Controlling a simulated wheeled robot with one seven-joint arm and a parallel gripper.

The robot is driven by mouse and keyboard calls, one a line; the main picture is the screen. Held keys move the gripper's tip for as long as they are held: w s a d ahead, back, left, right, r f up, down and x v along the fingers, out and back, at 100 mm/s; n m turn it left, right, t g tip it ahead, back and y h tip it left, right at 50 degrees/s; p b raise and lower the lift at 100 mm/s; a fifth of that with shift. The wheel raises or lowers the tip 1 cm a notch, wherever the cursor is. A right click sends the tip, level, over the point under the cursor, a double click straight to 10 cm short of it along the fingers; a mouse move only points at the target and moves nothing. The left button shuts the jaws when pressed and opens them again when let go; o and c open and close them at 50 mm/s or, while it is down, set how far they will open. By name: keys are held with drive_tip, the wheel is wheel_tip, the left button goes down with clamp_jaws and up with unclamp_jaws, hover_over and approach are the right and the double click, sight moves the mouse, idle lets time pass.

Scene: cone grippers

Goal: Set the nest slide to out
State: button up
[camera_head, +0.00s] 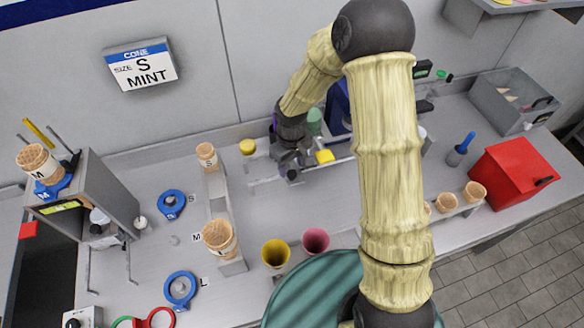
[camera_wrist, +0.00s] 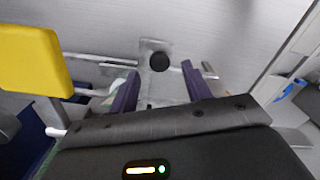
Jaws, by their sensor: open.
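My gripper (camera_head: 290,165) is at the back of the counter, over a metal rail assembly. In the wrist view its two purple fingers (camera_wrist: 161,86) are open and apart. A round black knob (camera_wrist: 159,62) on a small metal plate with thin rods shows between and just beyond the fingertips; I take it to be the nest slide's handle. Nothing is held, and I cannot tell whether the fingers straddle the knob. A yellow block (camera_wrist: 36,58) on a rod is at the left of the wrist view; a yellow block (camera_head: 324,157) also shows right of my gripper. My gripper hides much of the slide in the head view.
A yellow round cap (camera_head: 247,147) and a cone in a stand (camera_head: 206,155) are left of my gripper. A green rounded piece (camera_head: 314,121) stands close behind it. A red box (camera_head: 513,172) is at right. My arm covers the centre right.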

sight(291, 173)
drive_tip(key=shift+f, duration=1.6)
drive_tip(key=shift+c, duration=0.4)
clamp_jaws()
drive_tip(key=shift+a, duration=0.1)
